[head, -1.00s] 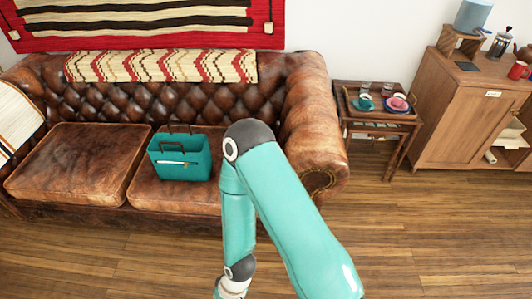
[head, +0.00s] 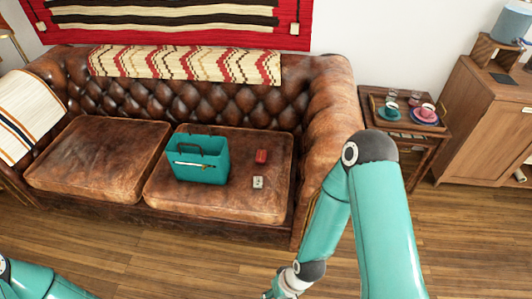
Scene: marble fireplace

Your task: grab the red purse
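A small red object (head: 261,157), which appears to be the red purse, lies on the right seat cushion of the brown leather sofa. It is to the right of a teal open-topped bag (head: 203,160) with dark handles. My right arm comes in at the right, and its forearm points down to the bottom edge in front of the sofa, well short of the red object. The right gripper's fingers are out of the frame. Only part of my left arm shows in the bottom left corner; its gripper is out of the frame.
A small whitish item (head: 258,182) lies in front of the red object. The sofa (head: 100,160) has a raised armrest on its right. A side table with a tray of cups (head: 400,108) and a wooden cabinet (head: 490,115) stand right. The wooden floor in front is clear.

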